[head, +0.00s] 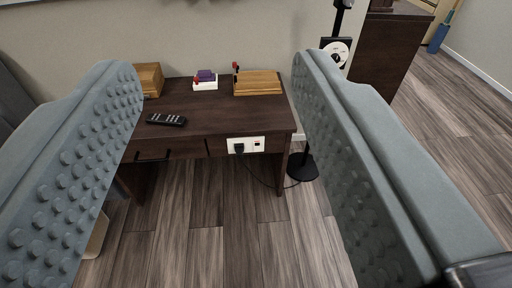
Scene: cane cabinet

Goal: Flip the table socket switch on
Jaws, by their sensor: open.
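The table socket (245,145) is a white plate on the front of a dark wood table (215,118), right of the drawer. A black plug (238,148) sits in its left part. A small switch (257,144) with a dark mark shows in its right part; its position is too small to tell. My gripper (215,85) is open and empty. Its two grey studded fingers fill the left and right of the view, with the table and socket seen between them, farther off. The fingers touch nothing I can see.
A black remote (166,119), wooden boxes (257,83) and a white item with a purple top (205,80) are on the table. A black cable (262,180) hangs from the plug. A black stand base (303,166) is right of the table. Floor in front shows clear.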

